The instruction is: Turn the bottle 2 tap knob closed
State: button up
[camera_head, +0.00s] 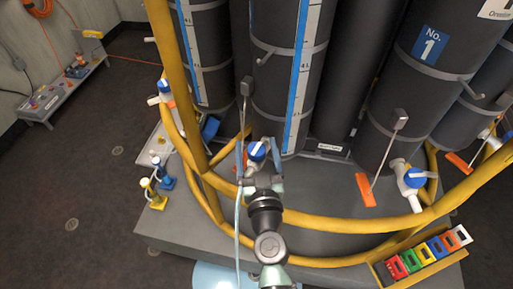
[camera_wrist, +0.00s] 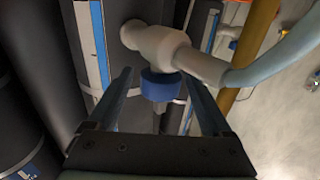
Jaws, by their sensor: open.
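In the wrist view the blue knob (camera_wrist: 160,84) lies between the two open fingers of my gripper (camera_wrist: 158,76), with a gap to each finger visible. The pale tap body (camera_wrist: 160,45) is behind the knob, and a pale hose (camera_wrist: 285,60) leads off to the right.
A yellow rail (camera_head: 330,223) curves around the bottles, close to my arm. Another bottle labelled No. 1 (camera_head: 430,45) with a blue-and-white tap (camera_head: 408,180) stands at right. A rack of coloured blocks (camera_head: 425,255) is at lower right. Open floor (camera_head: 70,170) lies left.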

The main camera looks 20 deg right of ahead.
grip_shut()
